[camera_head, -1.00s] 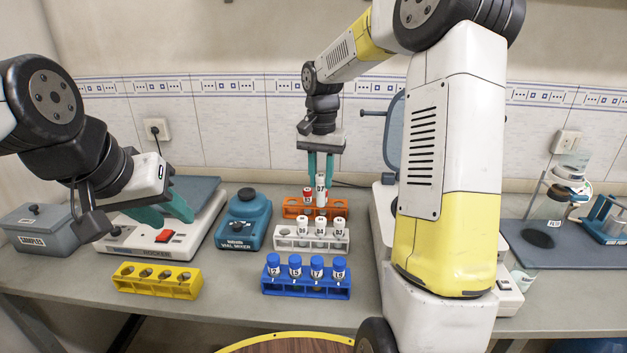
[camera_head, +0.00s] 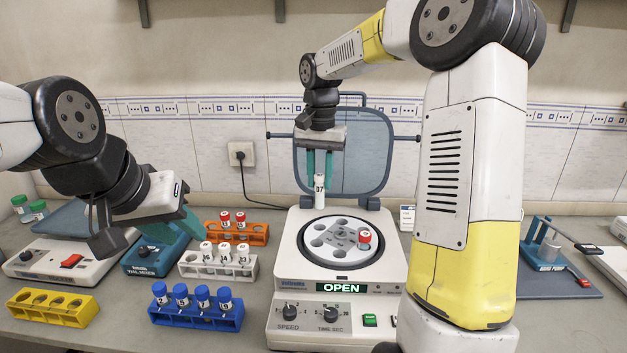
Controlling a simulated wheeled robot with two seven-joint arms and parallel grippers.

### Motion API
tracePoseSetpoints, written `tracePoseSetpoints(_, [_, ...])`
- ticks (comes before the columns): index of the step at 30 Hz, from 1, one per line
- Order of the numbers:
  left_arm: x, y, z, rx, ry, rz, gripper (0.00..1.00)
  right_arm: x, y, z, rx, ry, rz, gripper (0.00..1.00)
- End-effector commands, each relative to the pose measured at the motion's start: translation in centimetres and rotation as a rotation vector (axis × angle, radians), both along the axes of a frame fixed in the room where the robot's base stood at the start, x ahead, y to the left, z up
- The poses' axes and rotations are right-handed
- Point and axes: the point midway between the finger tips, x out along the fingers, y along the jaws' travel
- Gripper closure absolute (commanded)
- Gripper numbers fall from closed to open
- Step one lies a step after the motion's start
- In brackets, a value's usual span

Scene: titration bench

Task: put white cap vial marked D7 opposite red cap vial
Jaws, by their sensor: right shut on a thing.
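The white cap vial marked D7 (camera_head: 320,188) hangs upright in my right gripper (camera_head: 320,172), which is shut on its upper part. It is held over the back left part of the centrifuge rotor (camera_head: 322,222); whether it touches a hole is hard to tell. A red cap vial (camera_head: 364,238) sits in the rotor at the right front side. The centrifuge (camera_head: 290,262) has its lid (camera_head: 352,150) raised and its display reads OPEN. My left gripper (camera_head: 178,222) is at the left, near the vial mixer, with its fingers partly hidden and no vial seen in it.
An orange rack (camera_head: 258,236) holds red cap vials. A white rack (camera_head: 215,272) holds white cap vials, and a blue rack (camera_head: 195,318) holds blue cap vials. A yellow rack (camera_head: 50,312) stands at the left.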

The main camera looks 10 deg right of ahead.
Motion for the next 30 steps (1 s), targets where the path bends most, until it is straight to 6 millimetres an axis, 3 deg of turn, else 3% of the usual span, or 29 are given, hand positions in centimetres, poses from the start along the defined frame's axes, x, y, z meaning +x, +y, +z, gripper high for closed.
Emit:
tracePoseSetpoints(5, [0.0,0.0,0.0,0.000,0.000,0.000,0.64,0.0,0.0,-0.7,0.000,0.001,0.001,1.00])
tracePoseSetpoints(17, [0.0,0.0,0.0,0.000,0.000,0.000,0.64,0.0,0.0,-4.6,0.000,0.002,0.000,1.00])
tracePoseSetpoints(30, [0.0,0.0,0.0,0.000,0.000,0.000,0.64,-0.1,0.0,-4.9,-0.001,0.000,0.000,1.00])
